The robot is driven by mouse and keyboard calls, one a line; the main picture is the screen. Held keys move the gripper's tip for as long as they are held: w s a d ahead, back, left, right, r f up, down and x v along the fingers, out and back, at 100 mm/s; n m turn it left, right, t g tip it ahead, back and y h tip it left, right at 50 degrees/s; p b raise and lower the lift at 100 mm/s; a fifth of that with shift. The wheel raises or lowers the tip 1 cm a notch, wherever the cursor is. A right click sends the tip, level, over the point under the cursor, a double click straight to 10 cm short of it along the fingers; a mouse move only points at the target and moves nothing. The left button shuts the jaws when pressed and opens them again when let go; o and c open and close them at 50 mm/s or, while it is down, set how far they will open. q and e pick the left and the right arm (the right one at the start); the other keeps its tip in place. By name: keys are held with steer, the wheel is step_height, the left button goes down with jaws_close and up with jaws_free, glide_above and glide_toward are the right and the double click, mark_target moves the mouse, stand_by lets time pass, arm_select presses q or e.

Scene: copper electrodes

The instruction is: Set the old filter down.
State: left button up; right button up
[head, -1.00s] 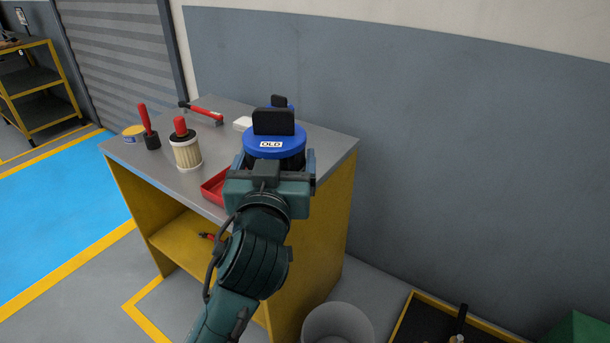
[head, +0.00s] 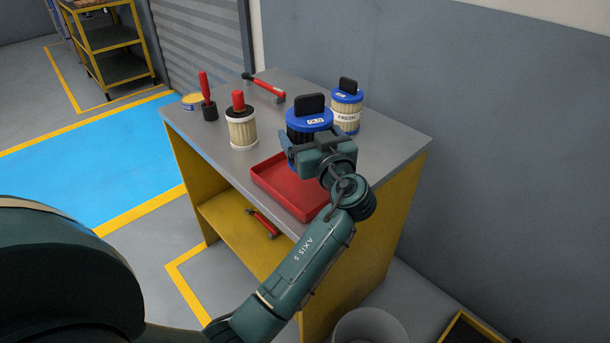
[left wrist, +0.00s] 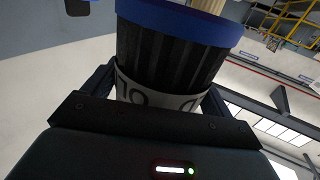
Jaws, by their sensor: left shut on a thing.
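The old filter has a blue cap (head: 302,121), a black handle, dark pleats and an OLD label. My left gripper (head: 305,145) is shut around its body and holds it upright at the back of the red tray (head: 268,188). The gripper hides the filter's lower end, so I cannot tell whether it touches the tray or bench. In the left wrist view, the dark filter body (left wrist: 168,62) and blue rim stand between the fingers. My right gripper is not in view.
On the grey bench (head: 395,150), a FRESH filter (head: 346,122) stands close behind right. A cream filter with a red handle (head: 242,130), a red-handled brush (head: 207,97), a yellow tin (head: 193,102) and a red tool (head: 264,87) are left and behind. The tray's front looks empty.

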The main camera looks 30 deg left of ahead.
arm_select(q)
step_height(320, 180, down, 7)
steer(key=shift+f, duration=0.4)
steer(key=shift+f+b, duration=0.15)
steer(key=shift+b, duration=0.15)
steer(key=o, duration=1.1)
